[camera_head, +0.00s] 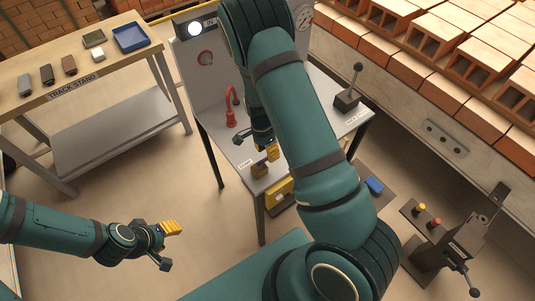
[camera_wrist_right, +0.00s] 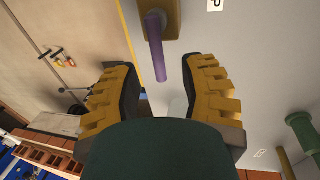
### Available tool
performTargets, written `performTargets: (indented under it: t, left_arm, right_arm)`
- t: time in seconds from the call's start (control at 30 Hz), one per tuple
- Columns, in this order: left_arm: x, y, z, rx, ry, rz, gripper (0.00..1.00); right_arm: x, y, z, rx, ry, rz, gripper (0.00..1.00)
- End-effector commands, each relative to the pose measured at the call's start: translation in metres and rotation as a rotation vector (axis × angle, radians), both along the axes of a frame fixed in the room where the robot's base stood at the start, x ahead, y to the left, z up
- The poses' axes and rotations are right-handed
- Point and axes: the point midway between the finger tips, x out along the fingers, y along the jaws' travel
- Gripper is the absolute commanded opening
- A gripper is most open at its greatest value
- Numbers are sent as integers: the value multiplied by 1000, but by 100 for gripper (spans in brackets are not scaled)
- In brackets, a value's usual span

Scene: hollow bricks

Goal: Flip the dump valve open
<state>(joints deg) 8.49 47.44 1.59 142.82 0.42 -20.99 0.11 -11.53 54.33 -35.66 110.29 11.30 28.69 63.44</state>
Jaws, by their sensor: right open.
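A purple lever (camera_wrist_right: 155,45) rises from a yellow base (camera_wrist_right: 172,12) in the right wrist view, beside a label of which only a "P" shows; I take it to be the dump valve. My left gripper (camera_head: 170,246) is open and empty, low over the floor.
The grey bench (camera_head: 222,150) carries a red bent pipe (camera_head: 231,108) and another lever with a black knob (camera_head: 347,95). A panel with lamp and gauge stands behind. A wooden table (camera_head: 55,75) is at left, bricks (camera_head: 440,40) at right, and a control post (camera_head: 450,245) at lower right.

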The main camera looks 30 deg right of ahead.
Motion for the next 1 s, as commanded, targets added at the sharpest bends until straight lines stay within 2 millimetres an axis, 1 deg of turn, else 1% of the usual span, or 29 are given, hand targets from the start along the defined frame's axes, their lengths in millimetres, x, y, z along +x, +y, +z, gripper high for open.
performTargets:
  t: [0.03, 0.3, 0.4, 0.5, 0.7, 1.0]
  left_arm:
    - [0, 0, 0, 0, 0, 0, 47]
    - [0, 0, 0, 0, 0, 0, 47]
    - [0, 0, 0, 0, 0, 0, 47]
    - [0, 0, 0, 0, 0, 0, 47]
    - [0, 0, 0, 0, 0, 0, 47]
    - [0, 0, 0, 0, 0, 0, 47]
  right_arm:
    - [3, 1, 10, 1, -4, 2, 42]
    - [14, 3, 64, 1, -5, 2, 42]
    - [16, 3, 80, 1, -3, 3, 42]
    - [18, 3, 91, 2, -2, 2, 42]
    - [19, 3, 100, 1, 1, 1, 42]
    - [19, 3, 100, 1, 1, 1, 42]
